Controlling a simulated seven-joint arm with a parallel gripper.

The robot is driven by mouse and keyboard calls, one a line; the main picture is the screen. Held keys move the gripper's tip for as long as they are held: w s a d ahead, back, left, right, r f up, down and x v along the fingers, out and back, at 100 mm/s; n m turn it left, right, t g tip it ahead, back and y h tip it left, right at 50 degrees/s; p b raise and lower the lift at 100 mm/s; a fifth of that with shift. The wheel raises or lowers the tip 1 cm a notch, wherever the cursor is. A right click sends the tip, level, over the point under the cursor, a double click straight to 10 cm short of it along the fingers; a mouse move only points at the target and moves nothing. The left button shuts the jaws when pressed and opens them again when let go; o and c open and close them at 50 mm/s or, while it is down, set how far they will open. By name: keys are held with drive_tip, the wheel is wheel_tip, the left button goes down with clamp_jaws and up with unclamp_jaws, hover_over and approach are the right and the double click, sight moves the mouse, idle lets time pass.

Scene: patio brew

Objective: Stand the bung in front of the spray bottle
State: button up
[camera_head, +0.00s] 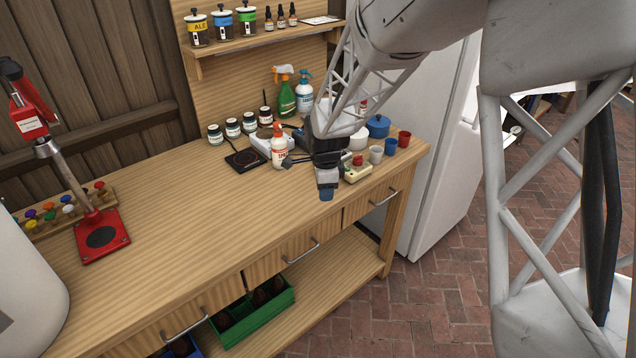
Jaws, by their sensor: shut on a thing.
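My gripper (327,182) points down above the front part of the wooden bench, right of its middle. It is shut on a small dark blue thing, which I take to be the bung (326,195). Only its lower part shows below the fingers, and I cannot tell whether it touches the bench.
Cups (391,146), a blue pot (378,126) and a red-buttoned box (357,170) stand right. The bench's left middle is clear; a red capper (102,238) stands far left.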

drive_tip(key=shift+w+a+f, duration=0.15)
drive_tip(key=shift+w+a, duration=0.3)
drive_tip(key=shift+w, duration=0.9)
drive_tip(key=shift+w+a+f, duration=0.1)
drive_tip(key=shift+w+a, duration=0.3)
drive_tip(key=shift+w, duration=0.9)
drive_tip(key=shift+w+a+f, duration=0.15)
drive_tip(key=shift+w+a, duration=0.3)
drive_tip(key=shift+w, duration=0.9)
drive_tip(key=shift+f, duration=0.1)
drive_tip(key=shift+f, duration=1.65)
drive_tip(key=shift+f, duration=0.15)
drive_tip(key=o, duration=0.9)
wheel_tip(320, 180, up, 12)
drive_tip(key=shift+r, duration=0.15)
